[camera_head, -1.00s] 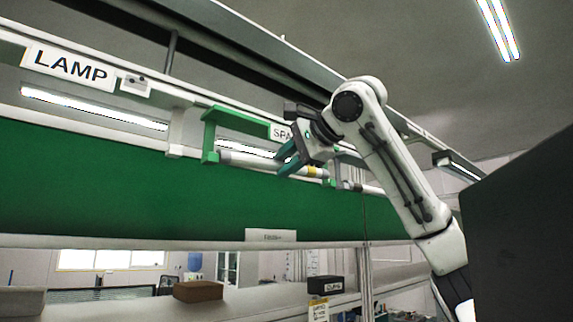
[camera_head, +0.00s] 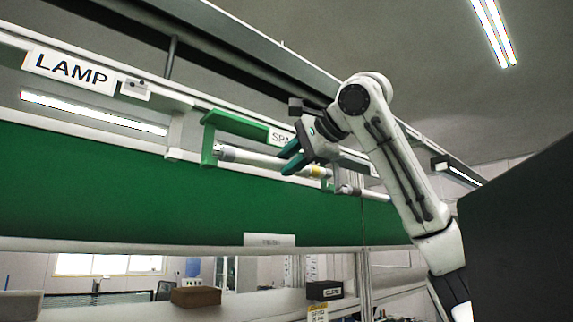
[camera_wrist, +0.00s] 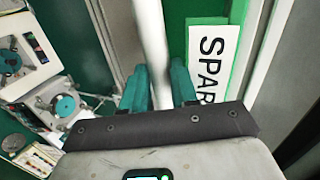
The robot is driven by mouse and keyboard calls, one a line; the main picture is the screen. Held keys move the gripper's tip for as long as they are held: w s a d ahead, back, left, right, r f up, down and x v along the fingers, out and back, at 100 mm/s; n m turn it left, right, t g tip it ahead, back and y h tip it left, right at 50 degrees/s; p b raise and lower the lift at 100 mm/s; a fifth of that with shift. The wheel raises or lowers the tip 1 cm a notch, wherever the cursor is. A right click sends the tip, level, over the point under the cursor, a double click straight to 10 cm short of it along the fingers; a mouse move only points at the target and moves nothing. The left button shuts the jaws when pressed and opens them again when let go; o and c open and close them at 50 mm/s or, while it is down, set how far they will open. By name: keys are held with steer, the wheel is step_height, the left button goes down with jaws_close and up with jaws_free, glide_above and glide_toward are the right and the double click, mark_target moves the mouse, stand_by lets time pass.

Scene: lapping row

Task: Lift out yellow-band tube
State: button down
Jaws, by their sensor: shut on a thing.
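The yellow-band tube (camera_head: 258,159) is a slim white tube with a yellow band near its right end. It lies nearly level by the green bracket (camera_head: 209,146) under the shelf. My gripper (camera_head: 290,160) is shut on it between teal fingers, right of its middle. In the wrist view the white tube (camera_wrist: 152,45) runs up between my gripper's two teal fingers (camera_wrist: 160,85). Its left end shows close to the bracket's lower arm; I cannot tell whether they touch.
A second white tube (camera_head: 362,192) sits just to the right. A SPARE sign (camera_wrist: 209,60) is beside the held tube. The green panel (camera_head: 110,195) lies behind and below. A LAMP sign (camera_head: 66,68) hangs at left, and a dark block (camera_head: 520,235) fills the right.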

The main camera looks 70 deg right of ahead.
steer(key=s+a+b, duration=0.3)
steer(key=s+a, duration=0.1)
steer(key=s, duration=0.2)
steer(key=shift+s, duration=0.15)
stand_by(0.7)
